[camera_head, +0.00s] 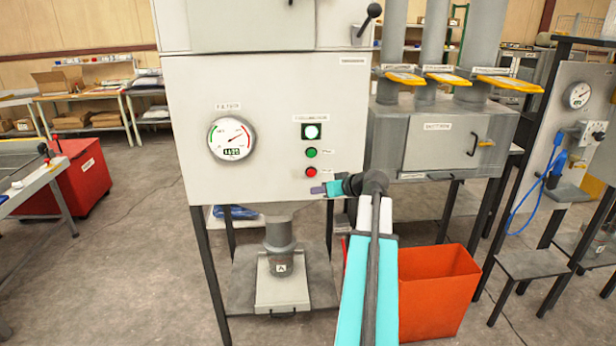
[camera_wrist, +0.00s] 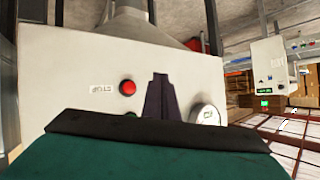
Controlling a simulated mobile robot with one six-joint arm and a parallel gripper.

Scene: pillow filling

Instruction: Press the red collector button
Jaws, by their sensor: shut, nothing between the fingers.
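The red collector button (camera_head: 311,172) sits low on the right side of the light grey cabinet front (camera_head: 265,180), under a green button (camera_head: 311,152) and a lit indicator (camera_head: 312,131). In the wrist view the red button (camera_wrist: 128,87) shows left of my fingers, beside a STOP label (camera_wrist: 102,87). My gripper (camera_head: 316,190) is shut and empty, just below the red button in the head view. Its dark fingers (camera_wrist: 160,80) appear apart from the button in the wrist view. The green button is mostly hidden there behind the gripper body.
A round gauge (camera_head: 232,139) is on the same panel, left of the buttons. A grey unit with pipes (camera_head: 430,140) stands to the right. Open floor (camera_head: 120,260) lies at left.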

